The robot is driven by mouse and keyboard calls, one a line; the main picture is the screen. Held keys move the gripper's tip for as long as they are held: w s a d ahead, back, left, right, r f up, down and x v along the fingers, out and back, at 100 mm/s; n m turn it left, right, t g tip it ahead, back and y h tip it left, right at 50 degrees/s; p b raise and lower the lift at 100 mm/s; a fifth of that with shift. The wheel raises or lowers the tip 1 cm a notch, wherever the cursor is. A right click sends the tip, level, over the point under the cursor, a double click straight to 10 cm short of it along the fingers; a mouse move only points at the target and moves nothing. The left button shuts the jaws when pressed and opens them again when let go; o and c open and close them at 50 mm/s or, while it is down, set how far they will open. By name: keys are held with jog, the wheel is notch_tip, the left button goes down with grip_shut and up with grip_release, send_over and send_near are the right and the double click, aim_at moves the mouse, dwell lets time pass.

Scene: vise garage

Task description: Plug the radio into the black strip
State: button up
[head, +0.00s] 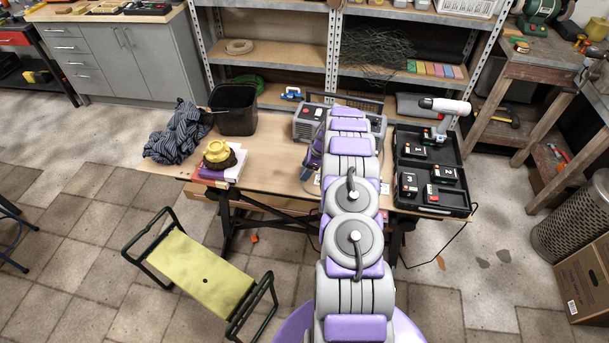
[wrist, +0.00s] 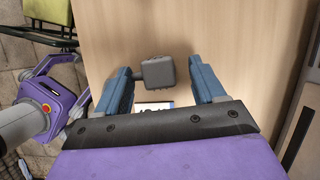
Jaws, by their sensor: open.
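In the head view, the radio (head: 308,122) looks like a grey box with a handle and red details at the back of the table, partly hidden behind my arm. In the wrist view, a dark grey block with a short stub, which looks like a plug (wrist: 158,72), lies on the wood. My gripper (wrist: 160,68) is open, with one blue finger on each side of the plug; I cannot tell whether they touch it. A small white and blue item (wrist: 154,106) shows between the fingers, nearer the palm. I cannot make out the black strip in either view.
The wooden table (head: 277,153) also holds a black bin (head: 234,112), a dark cloth (head: 178,133), books with a yellow-topped item (head: 218,155), and an open black case (head: 455,196) with numbered boxes. A drill (head: 444,106) stands at the case's back. A yellow-green kneeler (head: 192,268) stands in front.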

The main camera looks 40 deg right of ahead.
dwell(0.3)
jog(key=c, duration=1.1)
jog(key=shift+r, duration=0.15)
jog(key=shift+w+r+p, duration=0.1)
jog(key=shift+r+p, duration=0.3)
jog(key=shift+r, duration=0.2)
notch_tip(320, 180, up, 3)
jog(key=shift+f+p, duration=0.2)
jog(key=shift+p, duration=0.35)
jog(key=s+a+p, duration=0.1)
jog(key=s+a, duration=0.2)
jog(key=s, duration=0.1)
jog(key=s+a+p, duration=0.1)
jog(key=s+a, duration=0.2)
jog(key=s, duration=0.2)
jog(key=s+a+r+p, duration=0.1)
jog(key=s+a, duration=0.2)
jog(key=s, duration=0.1)
jog(key=shift+s, duration=0.2)
